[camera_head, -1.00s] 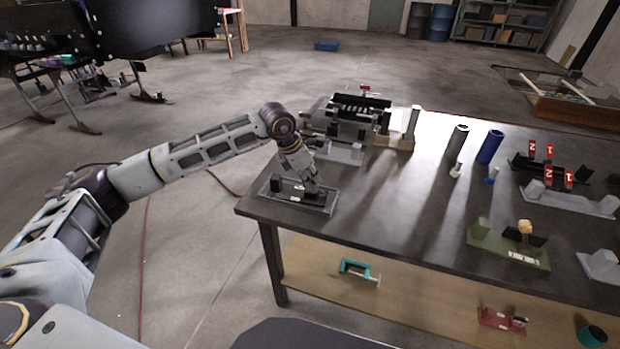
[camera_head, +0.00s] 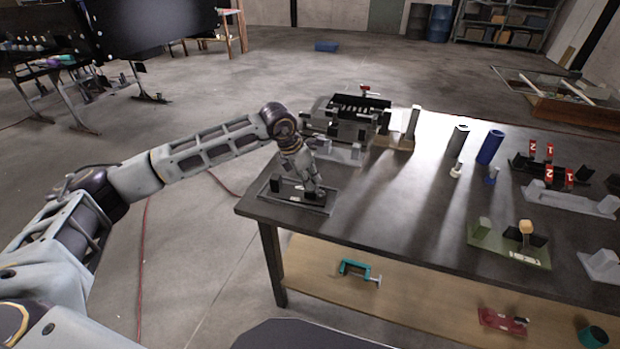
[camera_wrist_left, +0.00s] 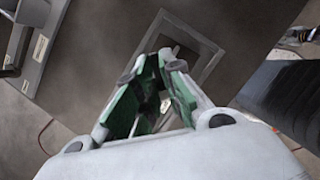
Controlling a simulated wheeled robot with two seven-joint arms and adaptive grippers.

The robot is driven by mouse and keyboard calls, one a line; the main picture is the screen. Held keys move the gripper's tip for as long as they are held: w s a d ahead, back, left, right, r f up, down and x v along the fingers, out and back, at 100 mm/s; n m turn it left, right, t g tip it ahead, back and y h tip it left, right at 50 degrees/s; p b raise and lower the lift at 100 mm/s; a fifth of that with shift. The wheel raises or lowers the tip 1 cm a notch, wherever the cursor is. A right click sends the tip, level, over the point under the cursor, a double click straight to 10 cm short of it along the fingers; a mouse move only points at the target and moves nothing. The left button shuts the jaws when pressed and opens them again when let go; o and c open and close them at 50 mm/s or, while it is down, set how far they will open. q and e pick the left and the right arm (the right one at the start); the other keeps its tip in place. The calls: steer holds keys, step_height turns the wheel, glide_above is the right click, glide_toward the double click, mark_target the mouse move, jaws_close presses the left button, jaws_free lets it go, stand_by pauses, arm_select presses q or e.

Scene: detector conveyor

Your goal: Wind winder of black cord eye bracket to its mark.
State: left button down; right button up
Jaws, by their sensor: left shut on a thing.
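The black cord eye bracket (camera_head: 262,195) lies at the near left corner of the dark table. It has a dark rectangular base with upright blocks and a small pale label on it. My left gripper (camera_head: 312,188) reaches down onto the right part of the bracket and is shut on its winder, which the fingers mostly hide. In the left wrist view the green-padded fingers (camera_wrist_left: 153,76) stand over the bracket's framed plate (camera_wrist_left: 208,66). The mark cannot be made out. My right gripper is out of view.
Just behind the bracket stand a grey bracket (camera_head: 340,153) and a black machine (camera_head: 345,118). A dark cylinder (camera_head: 459,141) and a blue cylinder (camera_head: 490,147) stand farther right. A green bracket (camera_head: 508,247) sits near the front edge. The table's middle is clear.

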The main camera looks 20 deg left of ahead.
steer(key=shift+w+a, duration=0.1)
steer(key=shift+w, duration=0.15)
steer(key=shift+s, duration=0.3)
arm_select(q)
steer(key=shift+n, duration=0.4)
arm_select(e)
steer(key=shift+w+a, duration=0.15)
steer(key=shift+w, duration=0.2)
arm_select(q)
steer(key=shift+b, duration=0.3)
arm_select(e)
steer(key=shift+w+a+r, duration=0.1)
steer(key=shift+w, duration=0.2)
arm_select(q)
steer(key=shift+n+t, duration=0.3)
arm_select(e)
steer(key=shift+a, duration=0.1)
arm_select(q)
steer(key=shift+y, duration=0.3)
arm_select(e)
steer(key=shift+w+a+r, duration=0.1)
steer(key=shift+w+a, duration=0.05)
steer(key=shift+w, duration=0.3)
arm_select(q)
steer(key=shift+n+b, duration=0.3)
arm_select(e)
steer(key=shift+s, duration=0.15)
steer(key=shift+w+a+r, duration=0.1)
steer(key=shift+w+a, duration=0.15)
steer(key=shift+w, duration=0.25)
